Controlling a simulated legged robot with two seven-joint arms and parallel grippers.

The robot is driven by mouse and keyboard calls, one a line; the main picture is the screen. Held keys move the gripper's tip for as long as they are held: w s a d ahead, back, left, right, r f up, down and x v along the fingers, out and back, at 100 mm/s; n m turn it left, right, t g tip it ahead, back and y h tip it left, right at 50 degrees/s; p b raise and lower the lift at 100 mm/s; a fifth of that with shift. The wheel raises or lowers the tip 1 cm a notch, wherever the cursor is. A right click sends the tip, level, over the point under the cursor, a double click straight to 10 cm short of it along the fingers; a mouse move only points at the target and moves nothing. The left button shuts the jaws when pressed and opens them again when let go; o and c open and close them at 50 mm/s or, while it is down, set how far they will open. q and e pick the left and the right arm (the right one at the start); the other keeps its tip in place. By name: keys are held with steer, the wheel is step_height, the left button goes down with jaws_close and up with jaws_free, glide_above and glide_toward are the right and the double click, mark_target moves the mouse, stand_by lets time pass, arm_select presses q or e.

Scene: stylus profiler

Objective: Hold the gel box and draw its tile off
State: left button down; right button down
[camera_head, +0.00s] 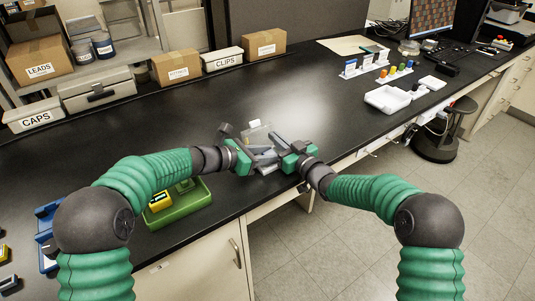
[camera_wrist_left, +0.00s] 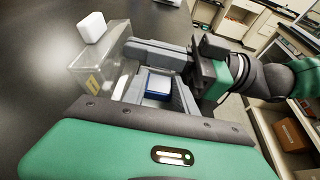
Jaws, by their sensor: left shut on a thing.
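The gel box is a clear case with a yellow label, seen in the left wrist view (camera_wrist_left: 97,78). In the head view its clear, tilted panel (camera_head: 257,136) shows beyond my grippers. My left gripper (camera_head: 262,160) is shut on the box from the left. A small blue piece, which looks like the tile (camera_wrist_left: 158,82), lies between grey fingers in the wrist view, with a pale surface below it. My right gripper (camera_head: 277,148) reaches in from the right, its grey fingers beside the blue piece. Whether they touch or grip it is hidden.
A green tray (camera_head: 185,208) with a yellow item lies near my left arm. Cartons and a CLIPS box (camera_head: 222,59) line the back. A white tray (camera_head: 387,98) and coloured pieces stand right.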

arm_select(q)
steer(key=shift+r, duration=0.7)
stand_by(0.6)
steer(key=shift+r, duration=0.9)
steer(key=shift+r, duration=2.5)
arm_select(e)
steer(key=c, duration=1.6)
jaws_free()
